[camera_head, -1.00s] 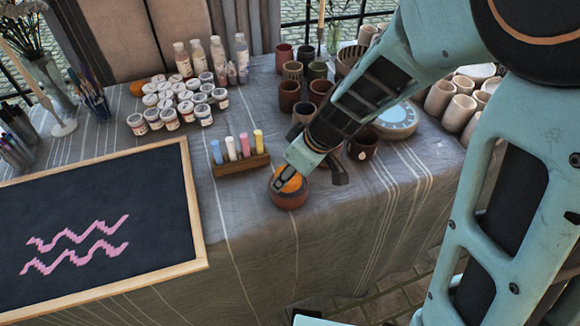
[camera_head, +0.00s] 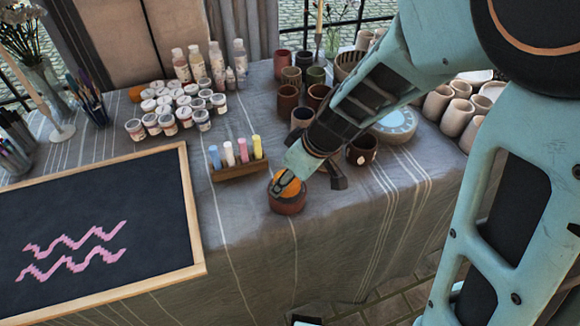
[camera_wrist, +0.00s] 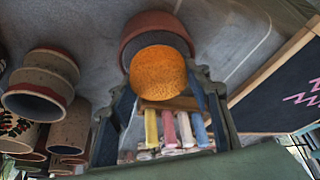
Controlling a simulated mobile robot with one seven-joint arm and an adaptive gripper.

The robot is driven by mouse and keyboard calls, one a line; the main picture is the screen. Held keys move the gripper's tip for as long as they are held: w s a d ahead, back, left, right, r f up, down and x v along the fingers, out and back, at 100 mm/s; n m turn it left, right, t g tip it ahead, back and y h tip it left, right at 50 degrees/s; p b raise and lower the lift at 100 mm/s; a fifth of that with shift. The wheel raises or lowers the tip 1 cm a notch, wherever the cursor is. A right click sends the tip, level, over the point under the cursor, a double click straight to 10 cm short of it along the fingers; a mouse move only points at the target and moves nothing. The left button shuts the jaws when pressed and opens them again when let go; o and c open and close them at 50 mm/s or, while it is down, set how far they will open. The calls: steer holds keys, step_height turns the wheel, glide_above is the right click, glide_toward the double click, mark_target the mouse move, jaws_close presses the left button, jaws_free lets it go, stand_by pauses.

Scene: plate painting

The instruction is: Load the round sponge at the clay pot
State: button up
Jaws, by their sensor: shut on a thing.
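The round orange sponge (camera_head: 289,184) is between the fingers of my gripper (camera_head: 284,186), which is shut on it. In the wrist view the sponge (camera_wrist: 158,73) shows its porous face between the two fingers of my gripper (camera_wrist: 160,90). The red-brown clay pot (camera_head: 288,204) stands on the cloth-covered table near its front edge. The sponge is at the pot's mouth; the wrist view shows the pot (camera_wrist: 150,24) and its dark inside just beyond the sponge. I cannot tell whether the sponge touches the inside.
A chalk holder (camera_head: 240,171) with coloured sticks stands just behind and left of the pot. A framed blackboard (camera_head: 95,170) lies at the left. Dark cups (camera_head: 361,150), a blue-white plate (camera_head: 396,122) and pale cups (camera_head: 459,114) stand right. Paint jars (camera_head: 169,124) stand behind.

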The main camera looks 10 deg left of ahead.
steer(key=shift+s+f, duration=0.1)
steer(key=shift+r+p, duration=2.4)
steer(key=shift+r, duration=1.15)
steer(key=w+d+r+m+t+h, duration=0.1)
steer(key=w+d+r+m, duration=0.2)
steer(key=d, duration=0.5)
steer(key=w+d+m+t+h, duration=0.1)
steer(key=w+d+m+h, duration=0.1)
steer(key=d+m, duration=0.5)
steer(key=w+d+r+m+t+h, duration=0.1)
steer(key=w+d+r+m, duration=0.15)
steer(key=d, duration=0.65)
steer(key=shift+m, duration=0.25)
steer(key=p+v, duration=0.4)
steer(key=p, duration=1)
steer(key=shift+d+r, duration=0.1)
steer(key=shift+r, duration=0.2)
